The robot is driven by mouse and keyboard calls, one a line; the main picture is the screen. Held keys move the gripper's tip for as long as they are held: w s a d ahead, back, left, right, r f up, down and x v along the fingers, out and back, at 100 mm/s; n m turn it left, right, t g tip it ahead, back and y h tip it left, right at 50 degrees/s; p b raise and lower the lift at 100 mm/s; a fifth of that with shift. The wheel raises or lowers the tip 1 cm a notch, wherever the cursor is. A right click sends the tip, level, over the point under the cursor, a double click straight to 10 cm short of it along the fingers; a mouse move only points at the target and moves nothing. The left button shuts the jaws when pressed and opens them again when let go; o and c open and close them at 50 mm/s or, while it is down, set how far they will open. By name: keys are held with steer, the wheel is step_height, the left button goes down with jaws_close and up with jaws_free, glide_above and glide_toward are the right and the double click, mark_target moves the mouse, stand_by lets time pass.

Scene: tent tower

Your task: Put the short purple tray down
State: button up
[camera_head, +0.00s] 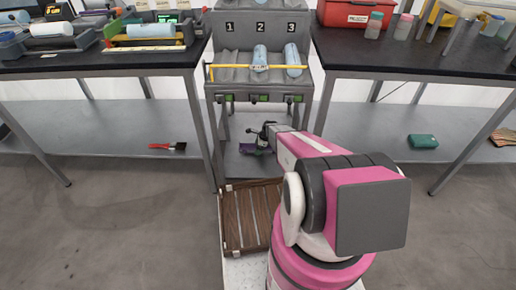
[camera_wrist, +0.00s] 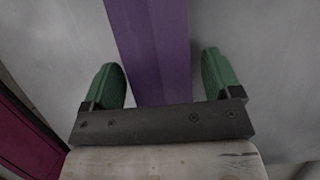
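The short purple tray (camera_wrist: 155,50) runs lengthwise between the two green fingers of my gripper (camera_wrist: 164,85) in the wrist view. The fingers stand wide apart. A gap shows between the tray and the right finger; the left finger is very close to the tray's edge, and I cannot tell if it touches. In the head view the tray (camera_head: 249,149) appears low at the middle stand, over its grey lower shelf, with my gripper (camera_head: 262,142) at it. My arm hides part of that area.
The middle stand (camera_head: 261,97) has numbered slots, blue-white rolls and a yellow bar. A slatted brown wooden piece (camera_head: 247,215) lies in front. Black-topped tables flank the stand. A red-handled brush (camera_head: 168,147) and a green box (camera_head: 423,141) lie on the side lower shelves.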

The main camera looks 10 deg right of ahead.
steer(key=w+v, duration=0.1)
steer(key=v, duration=1.1)
steer(key=shift+s+r, duration=0.15)
steer(key=shift+s, duration=0.3)
steer(key=shift+s, duration=0.1)
